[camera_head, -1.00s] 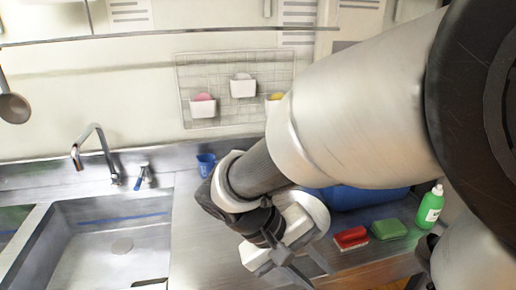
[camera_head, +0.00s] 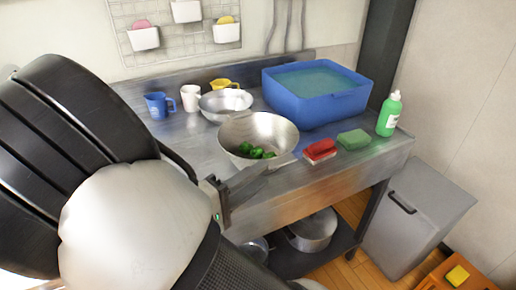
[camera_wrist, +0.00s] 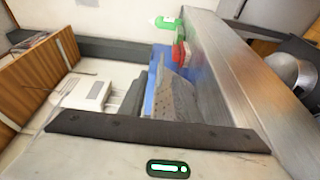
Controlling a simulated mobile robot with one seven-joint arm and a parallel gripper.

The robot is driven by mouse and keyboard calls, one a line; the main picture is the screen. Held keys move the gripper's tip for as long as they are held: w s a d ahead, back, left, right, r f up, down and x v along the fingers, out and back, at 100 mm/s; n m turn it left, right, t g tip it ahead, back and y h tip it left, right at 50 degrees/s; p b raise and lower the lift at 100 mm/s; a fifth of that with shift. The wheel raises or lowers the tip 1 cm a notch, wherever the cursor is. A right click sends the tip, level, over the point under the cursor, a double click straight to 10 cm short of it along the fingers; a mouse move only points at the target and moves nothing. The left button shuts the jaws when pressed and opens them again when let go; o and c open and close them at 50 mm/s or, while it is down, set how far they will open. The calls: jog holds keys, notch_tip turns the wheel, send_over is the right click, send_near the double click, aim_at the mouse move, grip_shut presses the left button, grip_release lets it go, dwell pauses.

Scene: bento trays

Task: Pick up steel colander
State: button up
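A large steel bowl (camera_head: 262,130) with several green vegetables in it stands near the front edge of the steel counter. A smaller steel bowl (camera_head: 226,104) stands just behind it. I see no clear holes in either, so I cannot tell which is the steel colander. My gripper (camera_head: 255,182) is in front of the counter, its finger appearing just below the large bowl in the head view. Only one finger shows clearly, and nothing is seen held. In the wrist view, a grey finger (camera_wrist: 175,95) shows, but neither bowl on the counter can be made out.
A blue basin (camera_head: 315,100), red brush (camera_head: 320,150), green sponge (camera_head: 354,139) and green bottle (camera_head: 389,114) are to the right. A blue mug (camera_head: 158,106), white cup (camera_head: 191,98) and yellow cup (camera_head: 222,84) stand behind. A pot (camera_head: 313,230) is on the lower shelf.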

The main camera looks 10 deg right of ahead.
aim_at(291, 153)
jog(key=b+x, duration=0.1)
jog(key=x, duration=0.8)
jog(key=shift+w+d+f+b, duration=0.1)
jog(key=shift+w+d+b, duration=0.15)
jog(key=shift+b, duration=0.1)
grip_shut()
